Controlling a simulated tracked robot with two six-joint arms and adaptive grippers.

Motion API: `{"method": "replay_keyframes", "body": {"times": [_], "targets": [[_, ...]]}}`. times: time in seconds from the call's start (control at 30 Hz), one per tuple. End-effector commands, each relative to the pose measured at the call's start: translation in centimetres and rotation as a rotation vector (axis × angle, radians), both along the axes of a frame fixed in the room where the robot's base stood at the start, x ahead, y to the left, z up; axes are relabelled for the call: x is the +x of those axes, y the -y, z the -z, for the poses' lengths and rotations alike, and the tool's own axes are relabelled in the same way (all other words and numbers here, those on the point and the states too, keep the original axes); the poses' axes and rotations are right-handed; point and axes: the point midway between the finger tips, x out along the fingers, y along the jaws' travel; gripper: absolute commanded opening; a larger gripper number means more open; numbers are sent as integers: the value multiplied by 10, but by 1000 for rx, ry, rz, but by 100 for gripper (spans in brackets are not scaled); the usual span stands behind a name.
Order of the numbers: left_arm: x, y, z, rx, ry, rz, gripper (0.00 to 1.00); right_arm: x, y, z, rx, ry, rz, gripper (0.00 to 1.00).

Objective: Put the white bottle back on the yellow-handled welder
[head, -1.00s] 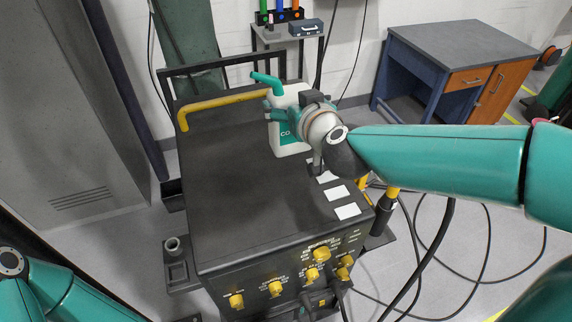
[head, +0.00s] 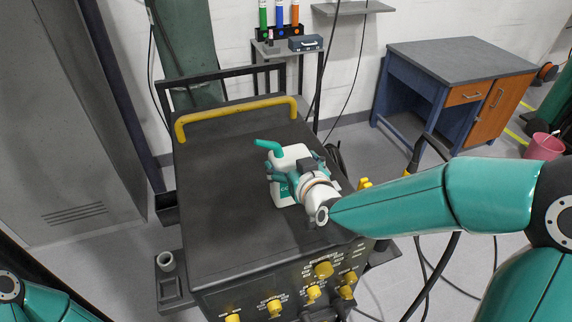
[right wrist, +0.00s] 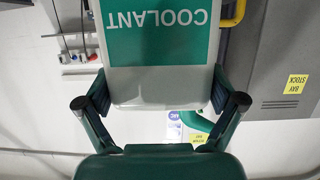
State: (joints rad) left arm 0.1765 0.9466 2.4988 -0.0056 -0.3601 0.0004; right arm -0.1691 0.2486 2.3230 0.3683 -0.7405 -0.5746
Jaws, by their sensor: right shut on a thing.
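The welder (head: 222,210) is a dark box with a flat top, yellow knobs in front and a yellow handle (head: 236,111) along its back edge. My right gripper (head: 297,172) is shut on the white bottle (head: 284,194), which has a teal spout and a teal label. The bottle looks roughly upright over the right part of the welder top; I cannot tell whether it touches. In the right wrist view the bottle (right wrist: 160,94) fills the space between the fingers, its COOLANT label upside down. My left gripper is out of view.
The left and middle of the welder top are clear. A grey-topped desk (head: 462,58) and a pink bucket (head: 543,146) are at right. A grey cabinet (head: 60,130) stands at left.

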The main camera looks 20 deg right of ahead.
Motion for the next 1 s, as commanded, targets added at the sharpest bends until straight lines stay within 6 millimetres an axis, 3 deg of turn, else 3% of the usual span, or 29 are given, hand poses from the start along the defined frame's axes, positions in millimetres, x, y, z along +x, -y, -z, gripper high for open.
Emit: {"method": "replay_keyframes", "body": {"times": [0.3,0.33,0.37,0.77,1.0], "targets": [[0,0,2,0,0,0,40,1,1,-1,1,8,2,24],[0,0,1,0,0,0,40,0,0,1,1,1,1,96],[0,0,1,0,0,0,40,0,0,1,1,1,1,100],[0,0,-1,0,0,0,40,-1,1,-1,1,1,1,100],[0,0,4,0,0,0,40,-28,1,-9,2,5,2,100]]}}
